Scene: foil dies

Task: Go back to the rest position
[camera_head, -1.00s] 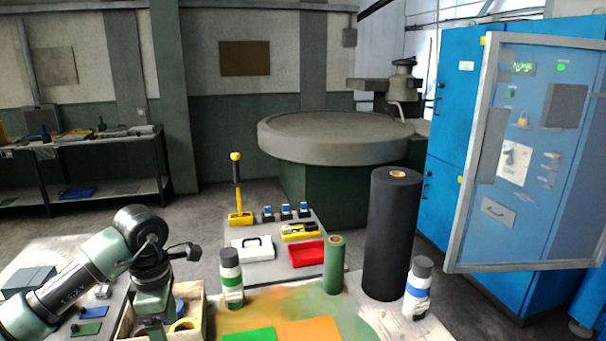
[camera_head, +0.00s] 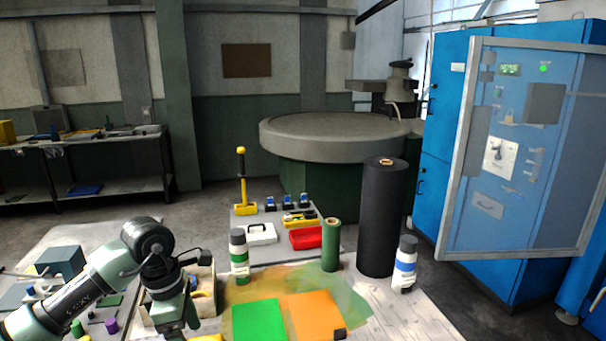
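My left arm comes in from the lower left and bends down at a dark joint. Its end, with my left gripper (camera_head: 178,322), hangs in front of an open box (camera_head: 205,300) at the table's left side. The fingertips cannot be made out, so I cannot tell whether it is open or shut. My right gripper and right arm are out of view.
A green sheet (camera_head: 258,322) and an orange sheet (camera_head: 314,314) lie on the table. Behind them stand a green roll (camera_head: 330,246), a tall black roll (camera_head: 382,222) and two bottles, green-banded (camera_head: 239,258) and blue-banded (camera_head: 404,266). A blue cabinet (camera_head: 440,120) stands right.

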